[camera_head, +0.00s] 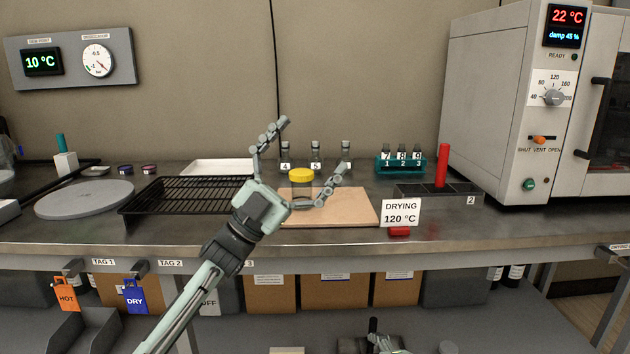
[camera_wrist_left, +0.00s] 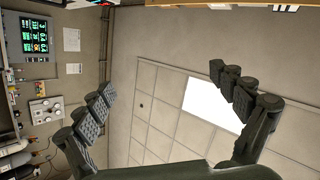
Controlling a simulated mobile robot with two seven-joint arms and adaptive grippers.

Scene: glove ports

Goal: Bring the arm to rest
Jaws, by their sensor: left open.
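My left gripper (camera_head: 315,145) is raised over the front of the bench in the head view, its two fingers spread wide. It also shows in the left wrist view (camera_wrist_left: 155,95), with nothing between the fingers and only wall and ceiling beyond. A jar with a yellow lid (camera_head: 301,175) shows behind the gripper, over the tan board (camera_head: 345,207); its lower part is partly covered by the gripper. I cannot tell the gap between jar and gripper. My right gripper is not in view.
A black wire rack (camera_head: 160,195) lies left of the board. A "DRYING 120 °C" card (camera_head: 401,213) stands at the front edge. A dark tray (camera_head: 415,191) with a red cylinder (camera_head: 441,166) stands right, before the oven (camera_head: 490,110). Small bottles (camera_head: 315,155) stand behind.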

